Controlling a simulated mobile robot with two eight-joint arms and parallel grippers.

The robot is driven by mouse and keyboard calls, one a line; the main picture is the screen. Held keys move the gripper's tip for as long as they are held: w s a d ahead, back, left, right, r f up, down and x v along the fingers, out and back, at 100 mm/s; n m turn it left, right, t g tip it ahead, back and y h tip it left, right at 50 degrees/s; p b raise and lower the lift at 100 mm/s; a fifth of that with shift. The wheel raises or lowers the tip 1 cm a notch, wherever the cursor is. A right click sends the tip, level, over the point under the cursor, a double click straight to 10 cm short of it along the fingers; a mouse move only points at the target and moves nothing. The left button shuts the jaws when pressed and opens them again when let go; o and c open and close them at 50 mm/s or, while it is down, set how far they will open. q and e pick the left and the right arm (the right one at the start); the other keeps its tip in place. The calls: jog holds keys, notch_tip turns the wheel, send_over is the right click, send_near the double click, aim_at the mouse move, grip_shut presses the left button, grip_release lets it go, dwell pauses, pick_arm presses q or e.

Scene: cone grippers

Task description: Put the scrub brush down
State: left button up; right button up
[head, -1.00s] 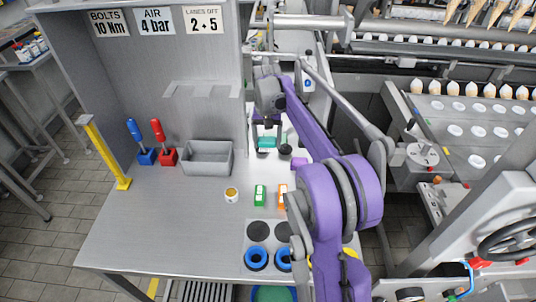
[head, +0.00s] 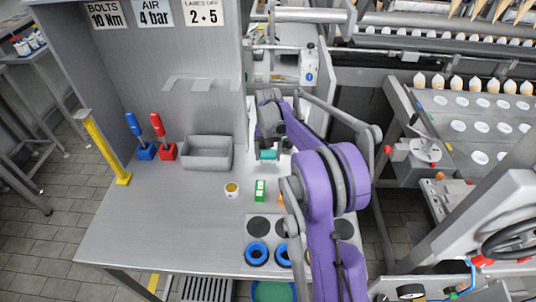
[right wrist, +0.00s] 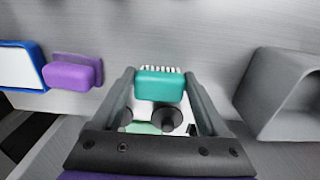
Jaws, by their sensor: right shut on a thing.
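The scrub brush (head: 268,155) is a teal block with white bristles. My right gripper (head: 270,147) is shut on it, above the back of the grey bench, right of the grey bin. In the right wrist view the brush (right wrist: 159,84) sits between the two grey fingers (right wrist: 162,98), with its bristles along the far edge. I cannot tell whether the brush touches the surface. My left gripper is not in view.
A grey bin (head: 207,153) stands left of the brush. A purple block (right wrist: 75,72) and a blue-edged white panel (right wrist: 18,66) show at left in the wrist view. A green-and-white box (head: 260,190) and a small cup (head: 232,190) stand nearer. The bench's left front is clear.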

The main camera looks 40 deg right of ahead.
aim_at(268, 154)
jog(key=shift+f, duration=0.2)
jog(key=o, duration=1.1)
notch_tip(268, 154, up, 12)
jog(key=r, duration=0.1)
jog(key=s+a+n+t, duration=0.1)
jog(key=s+a+n, duration=0.1)
jog(key=s+a, duration=0.35)
jog(key=s+a+n+t, duration=0.1)
jog(key=s+a+n, duration=0.15)
jog(key=a, duration=0.55)
jog(key=s+a+f+n+t, duration=0.1)
jog(key=s+a+f, duration=0.2)
jog(key=s, duration=0.2)
jog(key=s+a+f+n+t, duration=0.1)
jog(key=s+a+f, duration=0.1)
jog(key=s, duration=0.3)
jog(key=s+a+f+n+t, duration=0.1)
jog(key=s+a+f, duration=0.2)
jog(key=s+a, duration=0.2)
jog(key=shift+s+f+n+t+p, duration=0.25)
jog(key=shift+f+t+p, duration=0.05)
jog(key=shift+f+t, duration=0.1)
